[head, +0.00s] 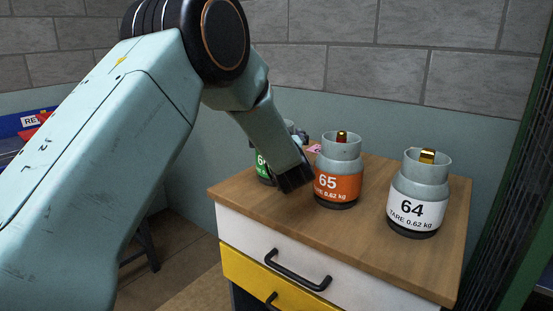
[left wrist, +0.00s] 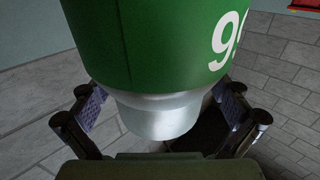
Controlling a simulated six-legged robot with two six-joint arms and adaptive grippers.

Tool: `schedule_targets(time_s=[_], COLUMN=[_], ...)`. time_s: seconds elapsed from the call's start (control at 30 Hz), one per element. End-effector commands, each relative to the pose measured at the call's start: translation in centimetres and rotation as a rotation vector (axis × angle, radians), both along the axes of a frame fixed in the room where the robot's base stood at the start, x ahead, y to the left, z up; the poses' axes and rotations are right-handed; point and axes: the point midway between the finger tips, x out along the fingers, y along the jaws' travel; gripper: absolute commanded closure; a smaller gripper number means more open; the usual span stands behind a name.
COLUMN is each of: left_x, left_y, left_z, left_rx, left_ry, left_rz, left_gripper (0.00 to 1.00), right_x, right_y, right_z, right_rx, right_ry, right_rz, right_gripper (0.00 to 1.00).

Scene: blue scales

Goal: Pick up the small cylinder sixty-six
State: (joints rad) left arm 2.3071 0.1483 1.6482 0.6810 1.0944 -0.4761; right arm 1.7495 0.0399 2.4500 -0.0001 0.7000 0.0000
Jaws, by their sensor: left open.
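The small cylinder with the green label (head: 262,167) stands at the back left of the wooden cabinet top. Only a "6" of its number shows in the head view, as my left gripper (head: 293,172) covers most of it. In the left wrist view the green cylinder (left wrist: 150,45) fills the upper middle, upside down, with part of its number at the right. Its grey neck (left wrist: 160,118) lies between the spread fingers of my left gripper (left wrist: 165,112), which is open. I cannot tell whether the fingers touch it. My right gripper is not in view.
An orange-labelled cylinder 65 (head: 338,185) stands close to the right of my left gripper. A white-labelled cylinder 64 (head: 414,212) stands farther right. The cabinet top (head: 285,212) is bare in front. A green mesh panel (head: 510,180) rises at the right.

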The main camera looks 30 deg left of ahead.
Motion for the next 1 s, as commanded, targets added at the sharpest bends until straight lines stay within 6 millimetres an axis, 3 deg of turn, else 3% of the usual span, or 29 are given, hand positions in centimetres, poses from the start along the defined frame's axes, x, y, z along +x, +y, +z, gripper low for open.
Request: schedule_targets(time_s=[0.13,1.0], left_x=[0.11,0.05], left_y=[-0.01,-0.05], left_z=[0.05,-0.13], left_rx=[0.001,-0.002], left_ry=[-0.001,0.002], left_rz=[0.0,-0.001], left_gripper=[0.0,0.74], right_x=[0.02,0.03], right_y=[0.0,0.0], right_z=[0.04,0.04], right_rx=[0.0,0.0], right_ry=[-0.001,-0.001], right_rz=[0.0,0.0], right_gripper=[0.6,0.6])
